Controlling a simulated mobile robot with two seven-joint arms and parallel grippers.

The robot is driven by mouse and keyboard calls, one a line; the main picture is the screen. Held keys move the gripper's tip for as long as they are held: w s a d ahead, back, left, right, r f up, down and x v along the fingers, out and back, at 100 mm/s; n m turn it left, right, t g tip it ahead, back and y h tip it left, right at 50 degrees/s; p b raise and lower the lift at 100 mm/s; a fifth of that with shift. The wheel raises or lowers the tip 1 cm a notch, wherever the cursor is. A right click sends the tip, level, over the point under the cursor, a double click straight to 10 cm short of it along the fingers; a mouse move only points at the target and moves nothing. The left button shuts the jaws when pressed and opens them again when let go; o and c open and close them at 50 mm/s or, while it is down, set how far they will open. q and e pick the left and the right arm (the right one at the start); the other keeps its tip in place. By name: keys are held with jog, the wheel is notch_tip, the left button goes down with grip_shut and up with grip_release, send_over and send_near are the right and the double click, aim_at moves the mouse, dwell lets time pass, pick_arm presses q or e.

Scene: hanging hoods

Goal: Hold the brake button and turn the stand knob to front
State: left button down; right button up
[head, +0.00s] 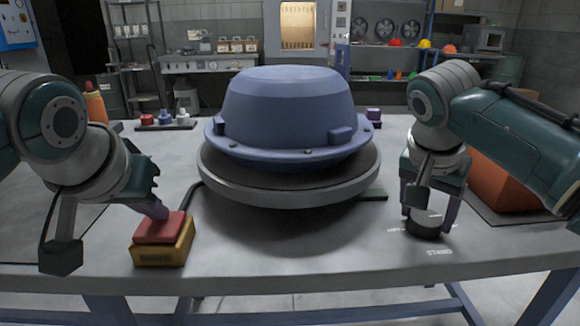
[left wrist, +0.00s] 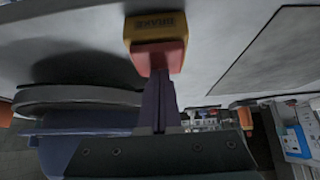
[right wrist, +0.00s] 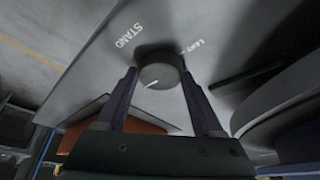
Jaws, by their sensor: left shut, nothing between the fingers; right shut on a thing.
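The brake button is a red cap (head: 160,227) on a yellow box (head: 164,253) at the table's front left. My left gripper (head: 158,212) is shut and empty, its fingertips against the cap. In the left wrist view the red cap (left wrist: 160,57) meets the fingertips, with BRAKE on the yellow box (left wrist: 157,25). The stand knob (head: 427,228) is a dark round dial at the front right. My right gripper (head: 430,210) is shut on it, one finger on each side. In the right wrist view the knob (right wrist: 160,73) carries a white pointer line directed lower left, away from the LEFT label.
A large blue hood (head: 290,110) sits on a round grey stand (head: 290,190) between my arms. An orange object (head: 500,180) lies behind my right arm. STAND is printed in front of the knob. Small coloured items (head: 165,120) stand at the back left.

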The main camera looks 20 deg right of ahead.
pick_arm(q)
jog(key=shift+s+a+f, duration=0.15)
jog(key=shift+f, duration=0.2)
pick_arm(e)
jog(key=shift+c, duration=0.8)
jog(key=shift+n, duration=0.3)
jog(key=n+t, duration=0.1)
jog(key=n, duration=0.2)
jog(key=shift+n+y, duration=0.3)
jog(key=n, duration=0.2)
jog(key=n+t+y, duration=0.1)
jog(key=n, duration=0.1)
jog(key=shift+s+d+y, duration=0.1)
jog(key=shift+d+y, duration=0.1)
jog(key=shift+y, duration=0.1)
jog(key=n, duration=0.2)
jog(key=n+y, duration=0.1)
jog(key=n, duration=0.2)
jog(key=shift+d+t+y, duration=0.1)
jog(key=shift+t+y, duration=0.2)
jog(key=shift+t, duration=0.1)
jog(key=shift+n+y, duration=0.9)
jog(key=shift+n, duration=1.3)
